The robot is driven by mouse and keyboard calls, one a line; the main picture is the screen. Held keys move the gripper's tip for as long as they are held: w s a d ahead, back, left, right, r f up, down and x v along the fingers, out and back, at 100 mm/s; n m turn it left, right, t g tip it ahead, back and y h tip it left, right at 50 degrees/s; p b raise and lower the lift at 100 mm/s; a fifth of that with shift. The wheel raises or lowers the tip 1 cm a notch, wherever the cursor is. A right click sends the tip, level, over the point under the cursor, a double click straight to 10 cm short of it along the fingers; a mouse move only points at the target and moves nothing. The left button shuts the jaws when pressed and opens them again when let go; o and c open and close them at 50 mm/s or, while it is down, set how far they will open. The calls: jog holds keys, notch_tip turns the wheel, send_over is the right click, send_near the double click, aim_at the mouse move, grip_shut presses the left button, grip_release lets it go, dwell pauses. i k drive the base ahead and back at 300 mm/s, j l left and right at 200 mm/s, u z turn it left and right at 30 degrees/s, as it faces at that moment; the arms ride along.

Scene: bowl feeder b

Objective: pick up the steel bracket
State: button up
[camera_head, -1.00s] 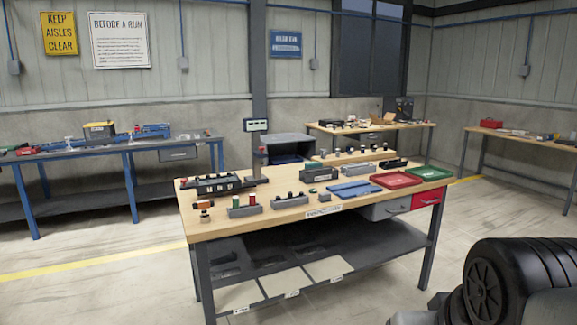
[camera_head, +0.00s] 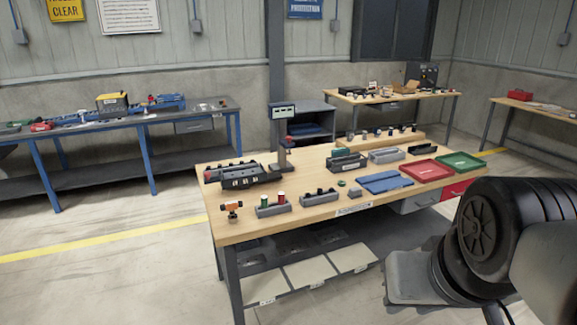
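I cannot make out a steel bracket for certain; the parts in view are small. A small grey piece (camera_head: 355,192) lies on the wooden-topped workbench (camera_head: 300,165) in front of me, left of a blue tray (camera_head: 386,182); its shape is too small to tell. Small pale metal-looking pieces (camera_head: 207,106) also lie on the blue-legged bench at the back left. My arm shows at the lower right, short of the workbench. My gripper is not in view.
The workbench holds a black rack (camera_head: 242,176), grey holders, an orange tool (camera_head: 231,208), a red tray (camera_head: 426,171) and a green tray (camera_head: 460,160). The blue-legged bench (camera_head: 90,132) stands back left, another bench (camera_head: 385,98) behind. Floor at left (camera_head: 110,270) is clear.

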aim_at(261, 168)
jog(key=i+j+u, duration=0.1)
jog(key=i+j, duration=0.4)
jog(key=i+j+u, duration=0.1)
jog(key=i+j, duration=0.4)
jog(key=i, duration=0.15)
jog(key=i+j+u, duration=0.1)
jog(key=i+j, duration=0.3)
jog(key=i, duration=0.2)
